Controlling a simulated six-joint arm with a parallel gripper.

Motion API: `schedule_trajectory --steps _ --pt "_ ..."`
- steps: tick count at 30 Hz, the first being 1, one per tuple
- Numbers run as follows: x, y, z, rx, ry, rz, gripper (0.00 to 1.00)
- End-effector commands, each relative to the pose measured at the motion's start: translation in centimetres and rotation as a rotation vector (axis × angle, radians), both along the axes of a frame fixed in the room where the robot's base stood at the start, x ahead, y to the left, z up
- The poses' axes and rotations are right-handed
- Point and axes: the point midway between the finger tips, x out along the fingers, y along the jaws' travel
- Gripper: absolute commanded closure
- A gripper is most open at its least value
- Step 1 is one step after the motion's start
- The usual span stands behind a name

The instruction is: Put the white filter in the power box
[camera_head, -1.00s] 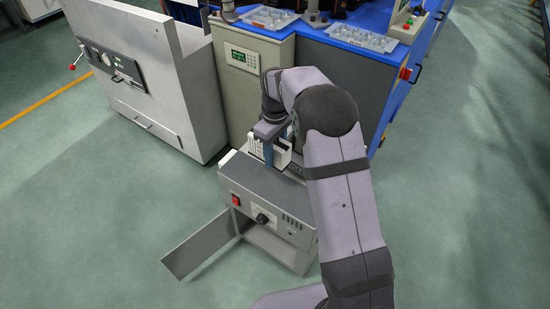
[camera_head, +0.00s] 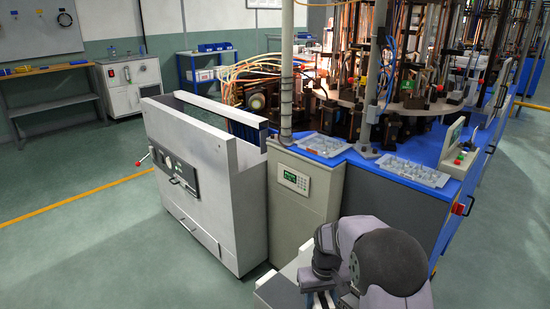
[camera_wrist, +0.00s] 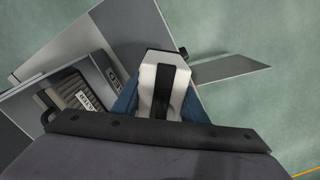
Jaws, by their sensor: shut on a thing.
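The white filter (camera_wrist: 147,85), a pale block with a black strip along it, is between the blue fingers of my gripper (camera_wrist: 160,102) in the wrist view. My gripper is shut on it. The grey power box (camera_wrist: 112,32) lies below and around it in that view. An open section with dark ribbed parts and white labels shows to the left of the filter. Its open door (camera_wrist: 232,68) sticks out to the right. In the head view only a top corner of the power box (camera_head: 272,290) shows at the bottom edge. The filter and my fingertips are not visible there.
A white cabinet (camera_head: 205,190) stands left of a beige control cabinet (camera_head: 300,195). Behind is a blue machine table with clear trays (camera_head: 412,170). A workbench (camera_head: 52,95) stands at the far left. Green floor (camera_head: 90,230) is clear at the front left.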

Motion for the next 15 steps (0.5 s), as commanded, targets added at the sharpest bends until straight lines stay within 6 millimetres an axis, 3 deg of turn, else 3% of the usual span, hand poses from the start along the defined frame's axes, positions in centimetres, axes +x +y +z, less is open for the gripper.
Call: schedule_trajectory --steps 7,15 --pt "-4.8 -0.8 1.8 0.001 -0.006 -0.116 0.86" --pt "-7.2 -1.6 4.9 0.001 -0.007 -0.131 0.86"
